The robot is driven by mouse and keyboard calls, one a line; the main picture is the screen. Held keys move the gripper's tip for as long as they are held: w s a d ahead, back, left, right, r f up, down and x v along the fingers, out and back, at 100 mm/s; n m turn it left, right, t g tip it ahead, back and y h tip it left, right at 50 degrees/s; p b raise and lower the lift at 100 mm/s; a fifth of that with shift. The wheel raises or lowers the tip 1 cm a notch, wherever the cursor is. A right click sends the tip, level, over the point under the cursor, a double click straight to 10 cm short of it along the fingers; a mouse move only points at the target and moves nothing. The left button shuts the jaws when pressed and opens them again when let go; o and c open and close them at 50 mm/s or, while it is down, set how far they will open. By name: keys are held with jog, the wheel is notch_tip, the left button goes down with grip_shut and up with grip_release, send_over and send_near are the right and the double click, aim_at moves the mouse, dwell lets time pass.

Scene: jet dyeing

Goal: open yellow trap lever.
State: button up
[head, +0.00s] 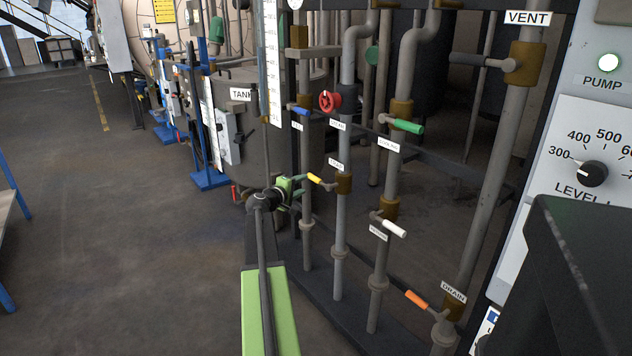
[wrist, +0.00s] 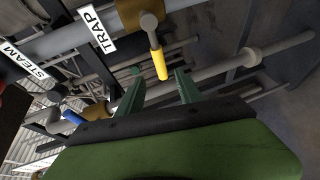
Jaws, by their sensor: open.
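The yellow trap lever (head: 315,178) sticks out to the left from a brass valve (head: 344,183) on a grey vertical pipe, below a small white label. In the wrist view the yellow lever (wrist: 160,64) hangs from its valve beside the TRAP label (wrist: 96,31). My gripper (head: 304,186) is at the lever's left end, with its green fingers open. In the wrist view the two fingers of my gripper (wrist: 158,82) stand either side of the lever's tip line. I cannot tell whether a finger touches the lever.
Nearby handles are a blue lever (head: 299,110), a red handwheel (head: 330,101), a green lever (head: 408,126), a white lever (head: 394,228) and an orange lever (head: 416,299). A control panel (head: 577,150) stands at the right. The floor (head: 130,230) at the left is clear.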

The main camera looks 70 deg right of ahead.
aim_at(318, 181)
jog(key=b+x, duration=0.2)
jog(key=x, duration=1.1)
jog(key=shift+f, duration=0.1)
grip_shut()
dwell(0.7)
